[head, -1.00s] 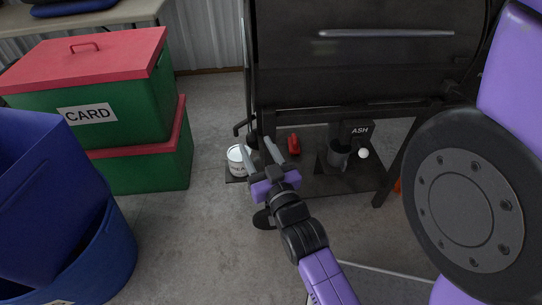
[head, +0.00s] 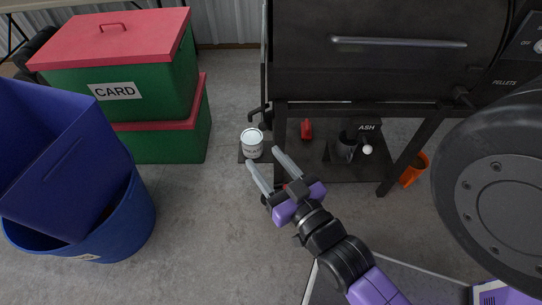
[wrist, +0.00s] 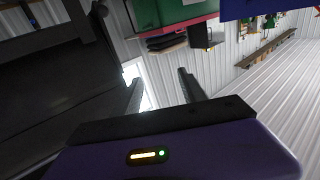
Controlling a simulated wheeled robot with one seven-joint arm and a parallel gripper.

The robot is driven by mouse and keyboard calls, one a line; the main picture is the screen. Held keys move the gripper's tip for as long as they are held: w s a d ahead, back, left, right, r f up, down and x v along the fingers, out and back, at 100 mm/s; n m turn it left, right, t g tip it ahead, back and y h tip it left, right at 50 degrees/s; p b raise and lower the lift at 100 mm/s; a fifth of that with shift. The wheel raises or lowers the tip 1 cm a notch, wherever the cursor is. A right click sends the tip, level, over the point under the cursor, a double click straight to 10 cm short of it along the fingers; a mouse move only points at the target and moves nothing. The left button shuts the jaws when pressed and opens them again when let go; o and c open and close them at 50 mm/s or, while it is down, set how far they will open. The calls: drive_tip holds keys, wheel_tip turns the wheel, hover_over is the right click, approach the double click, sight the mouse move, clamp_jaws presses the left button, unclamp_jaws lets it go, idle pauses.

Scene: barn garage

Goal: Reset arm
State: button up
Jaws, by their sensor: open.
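My gripper (head: 272,170) is open and empty. In the head view it is raised in front of the smoker's lower shelf, with its fingers pointing up and left toward a white can. No object is between the fingers. In the wrist view the gripper (wrist: 160,88) shows two grey fingers spread apart, with a wall and stacked boxes beyond them. The white can (head: 252,143) stands upright on the left end of the shelf, and a gap shows between it and the fingers in the head picture.
An orange bucket (head: 414,170) is at right. Green boxes (head: 160,145) and blue bins (head: 120,225) are at left. Floor between is clear.

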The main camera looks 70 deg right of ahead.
idle(0.7)
drive_tip(key=s+a+f+n+y, duration=0.2)
drive_tip(key=s+a+n+y, duration=0.75)
drive_tip(key=a, duration=0.45)
wheel_tip(320, 180, up, 17)
drive_tip(key=m+y+p, duration=0.1)
drive_tip(key=m+p, duration=0.1)
drive_tip(key=p, duration=1.5)
drive_tip(key=shift+s+a+r, duration=0.15)
drive_tip(key=shift+s, duration=0.2)
drive_tip(key=shift+c, duration=0.4)
